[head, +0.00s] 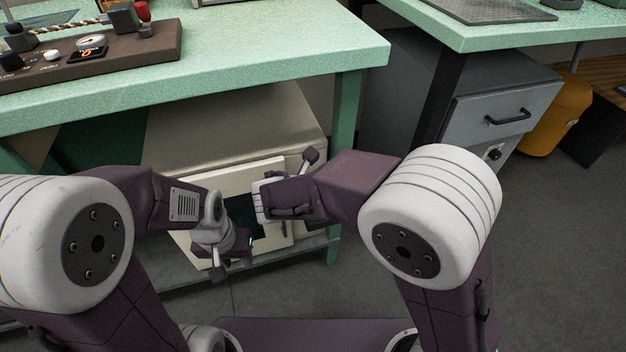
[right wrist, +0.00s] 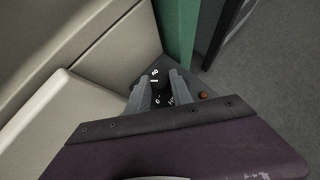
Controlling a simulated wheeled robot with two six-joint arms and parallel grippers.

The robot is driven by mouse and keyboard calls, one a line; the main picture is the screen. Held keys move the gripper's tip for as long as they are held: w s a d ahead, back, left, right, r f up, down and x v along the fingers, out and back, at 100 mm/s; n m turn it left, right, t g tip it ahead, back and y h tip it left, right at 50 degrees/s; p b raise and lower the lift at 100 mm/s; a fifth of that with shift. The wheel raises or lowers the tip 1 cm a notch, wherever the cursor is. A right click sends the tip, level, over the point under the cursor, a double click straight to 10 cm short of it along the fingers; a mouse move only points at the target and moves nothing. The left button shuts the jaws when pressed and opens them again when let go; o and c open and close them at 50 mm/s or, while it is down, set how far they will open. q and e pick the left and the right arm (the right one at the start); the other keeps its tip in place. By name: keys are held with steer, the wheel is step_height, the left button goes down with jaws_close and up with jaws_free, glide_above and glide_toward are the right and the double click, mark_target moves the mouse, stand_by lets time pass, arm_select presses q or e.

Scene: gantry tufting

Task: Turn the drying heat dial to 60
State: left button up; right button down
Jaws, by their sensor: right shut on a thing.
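The drying heat dial (right wrist: 160,89) is a dark knob on a dark panel, with white marks around it that are too small and partly covered to read surely. My right gripper (right wrist: 160,78) has its two grey fingers on either side of the dial and is shut on it. In the head view the dial and the right fingertips are hidden behind my right arm. The beige drying cabinet (head: 235,122) stands under the green bench, with a cream front (head: 182,161) and a dark window. My left gripper (head: 236,250) hangs low in front of it; its fingers are unclear.
The green bench (head: 270,50) overhangs the cabinet, and its green leg (right wrist: 179,30) stands close to the right gripper. A brown control board (head: 150,48) lies on the bench. A grey drawer unit (head: 505,105) stands right.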

steer(key=m+p, duration=0.1)
steer(key=m+h+p, duration=0.1)
steer(key=p, duration=0.1)
steer(key=m+g+h+p, duration=0.1)
steer(key=p, duration=0.1)
steer(key=shift+w+a+r, duration=0.1)
steer(key=shift+a+r, duration=0.1)
steer(key=shift+r, duration=0.05)
steer(key=shift+f+m+g+h+p, duration=0.2)
steer(key=shift+m+g+h+p, duration=0.15)
steer(key=shift+m+p, duration=0.2)
steer(key=c, duration=1.1)
jaws_free()
steer(key=shift+c, duration=0.2)
